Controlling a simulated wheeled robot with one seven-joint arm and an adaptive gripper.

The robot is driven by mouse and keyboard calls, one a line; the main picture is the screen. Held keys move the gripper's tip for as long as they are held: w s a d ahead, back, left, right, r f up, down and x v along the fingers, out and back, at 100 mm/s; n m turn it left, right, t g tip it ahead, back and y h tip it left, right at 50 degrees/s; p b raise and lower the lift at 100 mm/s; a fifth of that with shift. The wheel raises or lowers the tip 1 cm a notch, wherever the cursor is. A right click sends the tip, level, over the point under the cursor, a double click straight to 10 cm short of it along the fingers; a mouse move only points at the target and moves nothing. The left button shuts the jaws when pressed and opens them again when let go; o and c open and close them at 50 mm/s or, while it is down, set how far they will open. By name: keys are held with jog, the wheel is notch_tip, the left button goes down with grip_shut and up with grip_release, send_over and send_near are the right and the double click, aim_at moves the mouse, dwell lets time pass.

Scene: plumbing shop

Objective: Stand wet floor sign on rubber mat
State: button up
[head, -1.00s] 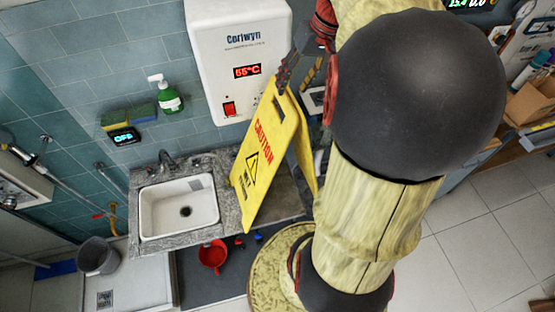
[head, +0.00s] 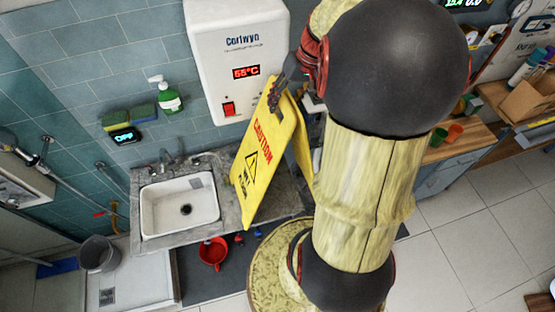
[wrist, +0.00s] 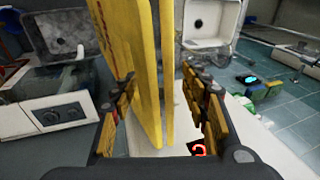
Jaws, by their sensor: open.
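The yellow wet floor sign (head: 262,160), marked CAUTION, is upright with its two panels spread, at the right of the sink in the head view. Its foot overlaps the counter's front; I cannot tell exactly what it rests on. My gripper (head: 278,92) is at the sign's top edge. In the wrist view the sign's yellow panels (wrist: 150,80) run between the two fingers of my open gripper (wrist: 158,82), with a clear gap on the right side. A dark mat-like area (head: 205,287) lies on the floor below the counter, partly hidden by my arm and base.
A white sink (head: 180,207) is set in a grey stone counter (head: 228,190). A white water heater (head: 238,55) hangs behind the sign. A grey bucket (head: 98,254) is at the left. Open tiled floor (head: 450,240) lies at right.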

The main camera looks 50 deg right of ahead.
jog(key=shift+f+b, duration=0.25)
jog(key=shift+b, duration=0.1)
dwell(0.3)
jog(key=shift+c, duration=0.2)
jog(key=c, duration=1.1)
grip_shut()
